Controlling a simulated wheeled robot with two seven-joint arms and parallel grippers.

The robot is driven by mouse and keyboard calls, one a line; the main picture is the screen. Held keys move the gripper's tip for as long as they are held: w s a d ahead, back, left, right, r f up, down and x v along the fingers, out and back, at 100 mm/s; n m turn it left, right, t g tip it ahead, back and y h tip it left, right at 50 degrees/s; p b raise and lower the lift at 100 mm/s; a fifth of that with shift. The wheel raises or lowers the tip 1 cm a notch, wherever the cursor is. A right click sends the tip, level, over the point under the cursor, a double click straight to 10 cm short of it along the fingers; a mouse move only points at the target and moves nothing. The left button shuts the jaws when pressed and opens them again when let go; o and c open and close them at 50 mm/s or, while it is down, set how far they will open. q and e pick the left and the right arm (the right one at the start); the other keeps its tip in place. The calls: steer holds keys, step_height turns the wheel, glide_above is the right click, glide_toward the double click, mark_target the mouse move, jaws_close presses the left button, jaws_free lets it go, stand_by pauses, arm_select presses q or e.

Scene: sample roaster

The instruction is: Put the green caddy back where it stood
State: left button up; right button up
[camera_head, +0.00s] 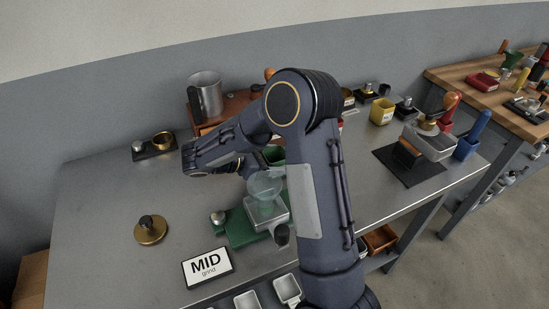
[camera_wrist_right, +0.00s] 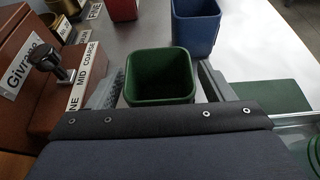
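The green caddy (camera_wrist_right: 160,98) is an open-topped square bin, upright in the right wrist view. In the head view only part of the caddy (camera_head: 274,154) shows behind my right arm. My right gripper (camera_wrist_right: 162,72) has one finger on each side of the caddy, with narrow gaps at both sides, so it looks open around it. In the head view the gripper (camera_head: 258,163) is partly covered by my arm. The caddy's base is hidden, so I cannot tell whether it touches the table. My left gripper is not in view.
A blue caddy (camera_wrist_right: 196,24) and a red caddy (camera_wrist_right: 122,8) stand beyond it. A brown grinder (camera_wrist_right: 30,60) is close at left. The table's left part is mostly clear.

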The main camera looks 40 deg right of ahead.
steer(key=shift+r, duration=0.25)
steer(key=v, duration=1.2)
steer(key=shift+p, duration=0.3)
steer(key=shift+a+f, duration=0.1)
steer(key=shift+f, duration=0.05)
